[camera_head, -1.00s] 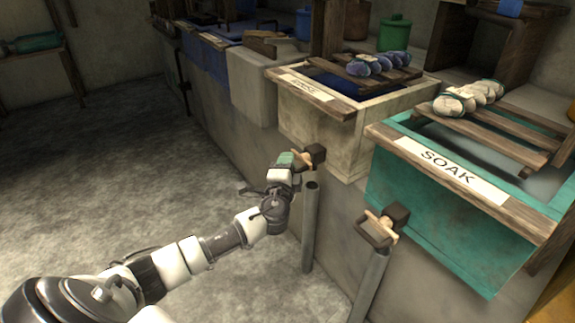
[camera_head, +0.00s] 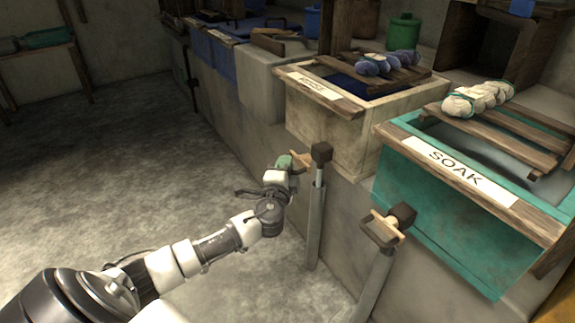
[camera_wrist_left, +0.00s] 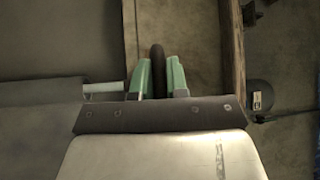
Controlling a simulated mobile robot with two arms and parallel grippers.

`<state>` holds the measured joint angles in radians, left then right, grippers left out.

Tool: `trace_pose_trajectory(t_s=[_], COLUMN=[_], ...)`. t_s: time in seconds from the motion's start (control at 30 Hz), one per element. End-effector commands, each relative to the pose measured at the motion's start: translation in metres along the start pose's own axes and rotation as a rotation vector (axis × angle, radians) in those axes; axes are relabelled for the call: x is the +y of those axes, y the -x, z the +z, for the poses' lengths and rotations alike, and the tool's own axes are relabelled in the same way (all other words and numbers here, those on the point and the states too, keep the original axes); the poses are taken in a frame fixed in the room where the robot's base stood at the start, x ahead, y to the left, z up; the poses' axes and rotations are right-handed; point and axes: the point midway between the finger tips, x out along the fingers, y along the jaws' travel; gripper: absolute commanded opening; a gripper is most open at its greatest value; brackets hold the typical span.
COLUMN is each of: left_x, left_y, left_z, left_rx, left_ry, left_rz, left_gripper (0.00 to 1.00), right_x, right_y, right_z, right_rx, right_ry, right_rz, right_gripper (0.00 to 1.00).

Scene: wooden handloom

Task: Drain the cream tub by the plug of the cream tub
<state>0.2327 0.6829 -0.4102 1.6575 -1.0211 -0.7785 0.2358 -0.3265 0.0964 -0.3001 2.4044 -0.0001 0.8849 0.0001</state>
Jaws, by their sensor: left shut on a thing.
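The cream tub (camera_head: 335,128) stands against the low wall, with a dark outlet block (camera_head: 321,152) below it at the front. My left gripper (camera_head: 289,163) is in front of this outlet, shut on the plug of the cream tub (camera_head: 302,162), whose wooden part shows just left of the block. In the left wrist view a dark rounded handle (camera_wrist_left: 158,70) sits between the green fingers. My right gripper is not in view.
The teal SOAK tub (camera_head: 430,205) stands to the right, with its own plug (camera_head: 382,228) and pipe (camera_head: 373,285). Slatted racks with yarn bundles lie across both tubs. A blue tub (camera_head: 208,58) is farther back. The floor at left is clear.

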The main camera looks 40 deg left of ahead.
Motion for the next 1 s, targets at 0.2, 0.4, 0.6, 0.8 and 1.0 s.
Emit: trace_pose_trajectory(t_s=[0.2, 0.4, 0.6, 0.8, 1.0], left_x=[0.0, 0.0, 0.001, 0.0, 0.0], left_y=[0.0, 0.0, 0.011, 0.048, 0.085], left_z=[0.0, 0.0, 0.0, 0.0, 0.0], left_rx=[0.0, 0.0, 0.001, 0.001, 0.0], left_ry=[0.0, 0.0, -0.002, -0.001, 0.001], left_rz=[0.001, 0.0, 0.003, 0.006, 0.004], left_gripper=[0.4, 0.4, 0.4, 0.4, 0.4], right_x=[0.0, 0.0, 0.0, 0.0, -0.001], right_y=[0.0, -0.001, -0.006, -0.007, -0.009], right_z=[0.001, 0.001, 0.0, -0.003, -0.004], right_rx=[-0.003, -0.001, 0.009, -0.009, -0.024], right_ry=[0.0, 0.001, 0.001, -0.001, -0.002], right_rz=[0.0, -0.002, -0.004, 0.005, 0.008], right_gripper=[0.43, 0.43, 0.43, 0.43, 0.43])
